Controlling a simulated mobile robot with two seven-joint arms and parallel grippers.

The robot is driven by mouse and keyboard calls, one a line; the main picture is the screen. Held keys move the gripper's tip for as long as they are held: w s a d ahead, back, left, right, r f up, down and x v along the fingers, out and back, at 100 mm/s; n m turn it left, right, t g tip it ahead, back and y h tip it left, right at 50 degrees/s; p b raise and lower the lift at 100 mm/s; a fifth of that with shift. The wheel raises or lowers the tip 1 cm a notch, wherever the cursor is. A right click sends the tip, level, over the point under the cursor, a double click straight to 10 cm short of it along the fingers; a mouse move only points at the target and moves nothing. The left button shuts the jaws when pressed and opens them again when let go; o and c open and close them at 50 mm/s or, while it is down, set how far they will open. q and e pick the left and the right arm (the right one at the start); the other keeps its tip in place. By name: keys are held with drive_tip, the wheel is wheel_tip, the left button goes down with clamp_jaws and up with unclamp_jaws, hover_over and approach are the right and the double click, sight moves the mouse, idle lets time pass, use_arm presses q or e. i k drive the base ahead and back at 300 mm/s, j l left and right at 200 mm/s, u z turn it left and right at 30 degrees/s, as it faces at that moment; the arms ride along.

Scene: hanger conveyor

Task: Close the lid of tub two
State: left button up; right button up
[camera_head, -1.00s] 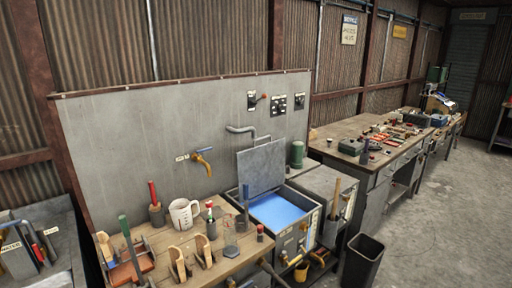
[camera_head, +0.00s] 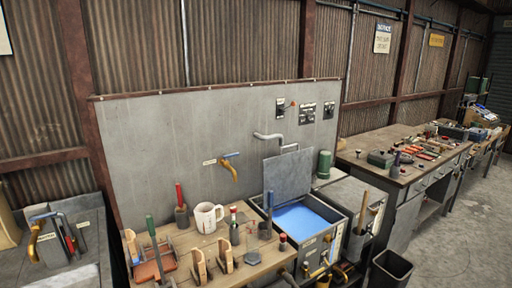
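A grey metal tub (camera_head: 332,243) filled with blue liquid (camera_head: 300,217) stands at the right end of the wooden bench. Its flat grey lid (camera_head: 288,177) is open, standing nearly upright at the tub's back edge, in front of the backboard. A second box-like grey tub (camera_head: 352,190) with a flat closed top is to its right. The labels on the tub fronts are too small to read, so I cannot tell which is tub two. Neither of my grippers is in view.
The wooden bench (camera_head: 200,262) at the front holds a white mug (camera_head: 208,217), bottles, wooden blocks and upright handled tools. A dark bin (camera_head: 391,270) stands on the floor at right. A pipe (camera_head: 268,137) sticks out above the lid. Open floor (camera_head: 475,230) lies at right.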

sight(289, 175)
drive_tip(key=l+u, duration=0.2)
drive_tip(key=u, duration=0.2)
drive_tip(key=i+l+u, duration=0.1)
drive_tip(key=l+u, duration=0.4)
drive_tip(key=u, duration=0.3)
drive_tip(key=l+u, duration=0.25)
drive_tip(key=l, duration=0.3)
drive_tip(key=k+l+u, duration=0.25)
drive_tip(key=l, duration=0.6)
drive_tip(key=k+l+u, duration=0.15)
drive_tip(key=l, duration=0.25)
drive_tip(key=k+l, duration=0.1)
drive_tip(key=l, duration=0.25)
